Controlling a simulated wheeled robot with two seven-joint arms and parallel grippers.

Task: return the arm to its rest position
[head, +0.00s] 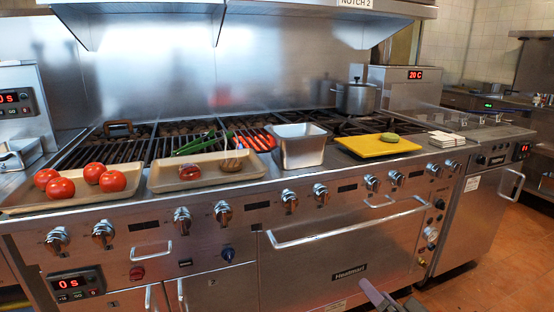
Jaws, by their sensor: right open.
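My right gripper (388,297) shows only in part at the bottom edge of the head view, right of the middle. It is open and holds nothing that I can see. It is in front of the oven door (345,258) of the steel range, low and apart from the worktop things. The rest of my right arm is cut off by the frame. My left gripper is not in view.
The range carries a tray (140,190) with several tomatoes, a second tray (165,183) with vegetables, a steel bin (302,150), a yellow board (365,148) and a pot (357,98). An oven handle (345,225) sticks out in front. Orange floor (490,270) is clear at right.

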